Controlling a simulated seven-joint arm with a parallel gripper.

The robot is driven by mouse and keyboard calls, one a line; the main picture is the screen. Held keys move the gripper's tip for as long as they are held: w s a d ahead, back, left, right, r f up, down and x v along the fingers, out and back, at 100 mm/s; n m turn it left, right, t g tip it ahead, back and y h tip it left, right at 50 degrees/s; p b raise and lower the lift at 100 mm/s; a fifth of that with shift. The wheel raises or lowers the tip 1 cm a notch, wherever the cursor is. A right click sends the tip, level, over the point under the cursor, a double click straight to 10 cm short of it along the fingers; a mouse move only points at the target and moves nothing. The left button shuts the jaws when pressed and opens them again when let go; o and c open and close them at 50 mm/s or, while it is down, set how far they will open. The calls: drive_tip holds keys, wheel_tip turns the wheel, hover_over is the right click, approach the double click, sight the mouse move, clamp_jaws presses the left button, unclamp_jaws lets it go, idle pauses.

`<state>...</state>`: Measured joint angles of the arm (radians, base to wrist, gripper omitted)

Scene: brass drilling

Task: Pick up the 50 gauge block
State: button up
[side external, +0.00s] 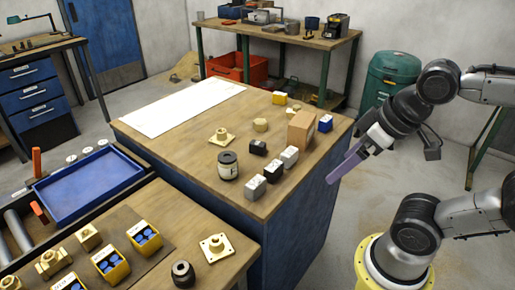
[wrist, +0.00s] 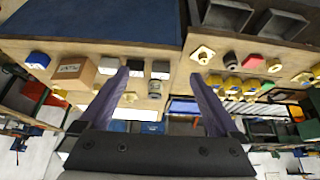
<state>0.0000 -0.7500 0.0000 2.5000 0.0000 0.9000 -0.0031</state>
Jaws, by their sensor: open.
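A cardboard box (side external: 301,129) and a blue block (side external: 326,123) stand near the bench's right edge. A dark jar (side external: 228,166) and a brass flanged part (side external: 221,136) are left of the blocks. White paper (side external: 183,107) covers the back left. A blue tray (side external: 88,187) lies further left.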

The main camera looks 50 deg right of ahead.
drive_tip(key=w+r+n, duration=0.7)
drive_tip(key=r+n, duration=0.2)
drive_tip(key=n, duration=0.3)
drive_tip(key=n+g, duration=0.6)
drive_tip(key=n, duration=0.3)
hover_over(257, 143)
drive_tip(key=f, duration=2)
drive_tip(key=shift+w+a+f, duration=0.1)
drive_tip(key=shift+w+f, duration=0.15)
drive_tip(key=shift+f, duration=0.15)
drive_tip(key=shift+s+d+f, duration=0.1)
drive_tip(key=shift+s+f, duration=0.05)
drive_tip(key=shift+f, duration=1.4)
drive_tip(key=shift+s+d+f, duration=0.1)
drive_tip(key=shift+f, duration=1.4)
drive_tip(key=shift+r, duration=0.1)
clamp_jaws()
